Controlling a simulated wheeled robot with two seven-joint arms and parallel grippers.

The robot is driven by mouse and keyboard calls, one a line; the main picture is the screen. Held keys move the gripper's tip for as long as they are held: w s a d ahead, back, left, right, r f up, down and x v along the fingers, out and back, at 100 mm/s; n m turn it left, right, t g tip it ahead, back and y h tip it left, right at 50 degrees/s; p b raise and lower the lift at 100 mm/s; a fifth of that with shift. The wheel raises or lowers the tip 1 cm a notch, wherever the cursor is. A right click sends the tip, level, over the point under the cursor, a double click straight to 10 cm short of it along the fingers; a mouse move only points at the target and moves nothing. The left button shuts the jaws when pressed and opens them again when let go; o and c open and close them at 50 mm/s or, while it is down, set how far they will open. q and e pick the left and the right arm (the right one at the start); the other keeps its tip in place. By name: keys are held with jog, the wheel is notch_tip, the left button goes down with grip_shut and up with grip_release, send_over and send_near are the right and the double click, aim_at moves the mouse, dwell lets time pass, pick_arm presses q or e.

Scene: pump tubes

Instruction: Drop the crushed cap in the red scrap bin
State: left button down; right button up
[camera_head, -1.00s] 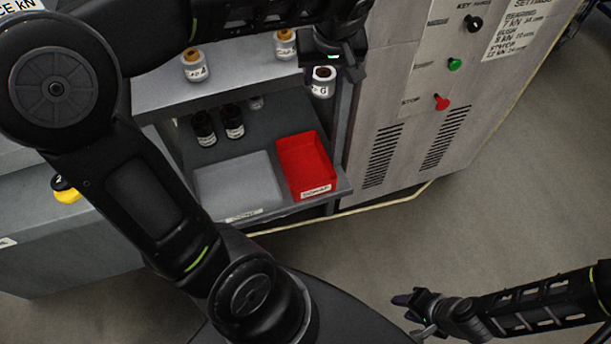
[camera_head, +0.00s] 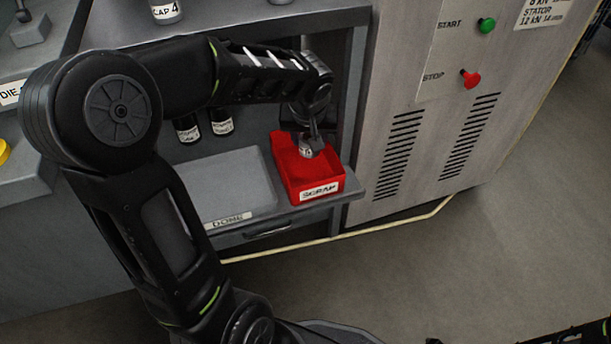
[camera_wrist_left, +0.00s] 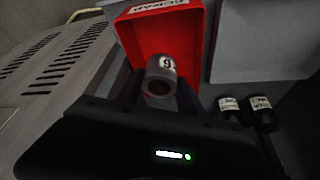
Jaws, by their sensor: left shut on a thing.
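The red scrap bin (camera_head: 318,187) sits on the lower shelf, at its right end, with a SCRAP label on its front. My left gripper (camera_head: 312,143) points down over the bin and is shut on the cap (camera_head: 305,151), a small pale cylinder with a dark mark. In the left wrist view the cap (camera_wrist_left: 161,70) is between the fingers, with a brownish open end towards the camera and the red bin (camera_wrist_left: 178,32) behind it. Whether the cap touches the bin is hard to tell. My right gripper is out of view; only part of that arm shows at the bottom right.
A grey tray labelled DOME (camera_head: 238,184) lies left of the bin. Dark bottles (camera_head: 220,122) stand behind the tray. A grey cabinet (camera_head: 395,105) with START and STOP buttons rises close to the right of the bin. The upper shelf lies above and behind.

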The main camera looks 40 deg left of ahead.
aim_at(309, 152)
pick_arm(q)
jog(key=shift+f+b, duration=1.1)
jog(key=shift+f, duration=1.35)
notch_tip(309, 152, down, 5)
jog(key=shift+f+b, duration=0.1)
jog(key=shift+b, duration=1.15)
